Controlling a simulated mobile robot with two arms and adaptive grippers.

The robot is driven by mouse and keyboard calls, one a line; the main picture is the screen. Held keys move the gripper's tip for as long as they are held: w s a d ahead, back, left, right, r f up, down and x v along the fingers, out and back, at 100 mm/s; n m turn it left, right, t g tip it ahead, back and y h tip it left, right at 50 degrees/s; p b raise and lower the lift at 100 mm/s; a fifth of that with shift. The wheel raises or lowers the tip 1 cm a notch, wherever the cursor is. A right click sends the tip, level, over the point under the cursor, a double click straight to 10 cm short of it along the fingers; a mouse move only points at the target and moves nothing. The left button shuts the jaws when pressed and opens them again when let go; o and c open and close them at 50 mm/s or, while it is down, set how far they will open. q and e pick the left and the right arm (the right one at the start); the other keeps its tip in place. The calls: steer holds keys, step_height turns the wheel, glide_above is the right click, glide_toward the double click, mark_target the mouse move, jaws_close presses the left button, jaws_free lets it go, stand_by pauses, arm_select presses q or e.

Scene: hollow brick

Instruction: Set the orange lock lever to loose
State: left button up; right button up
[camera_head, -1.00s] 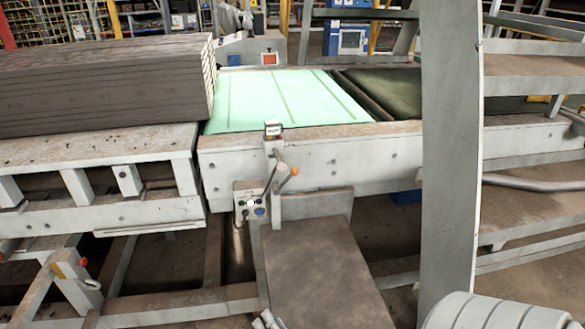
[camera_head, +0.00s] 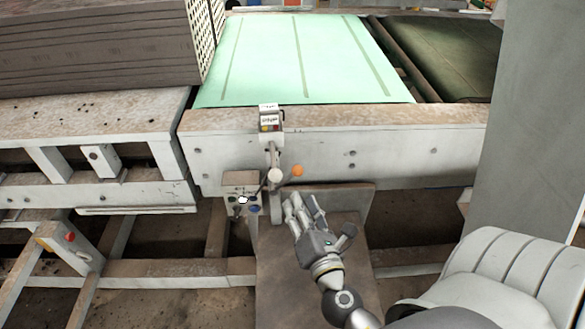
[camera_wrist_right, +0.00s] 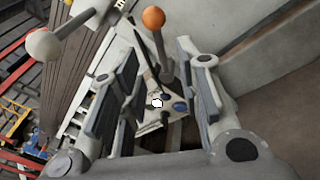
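The orange lock lever's ball knob (camera_head: 297,170) sits at the front of the conveyor frame. It also shows in the right wrist view as an orange ball on a rod (camera_wrist_right: 154,17), ahead of my open fingers. A lever with a white ball knob (camera_head: 275,175) is just left of it; this white ball (camera_wrist_right: 43,45) is at the upper left in the wrist view. My right gripper (camera_head: 303,206) is just below the orange knob, open and empty, with its two finger pads apart (camera_wrist_right: 157,95). Nothing is between the pads in contact. My left gripper is not in view.
A small control box (camera_head: 240,190) with buttons is below and left of the levers. A green conveyor belt (camera_head: 300,60) lies behind. A stack of grey-brown bricks (camera_head: 100,45) is at the upper left. A tall grey panel (camera_head: 535,130) stands at the right.

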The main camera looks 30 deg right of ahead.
mark_target(289, 180)
steer(key=p+x, duration=0.1)
steer(key=x, duration=0.1)
steer(key=p+x, duration=0.1)
steer(key=x, duration=0.1)
steer(key=shift+w+a+r, duration=0.1)
steer(key=shift+w+r, duration=0.1)
steer(key=shift+r, duration=0.2)
steer(key=x, duration=0.1)
steer(key=p+x, duration=0.1)
steer(key=x, duration=0.3)
steer(key=shift+f, duration=0.3)
steer(key=shift+w, duration=0.1)
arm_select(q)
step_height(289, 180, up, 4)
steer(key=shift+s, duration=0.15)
arm_select(e)
jaws_close()
arm_select(q)
steer(key=shift+p, duration=0.3)
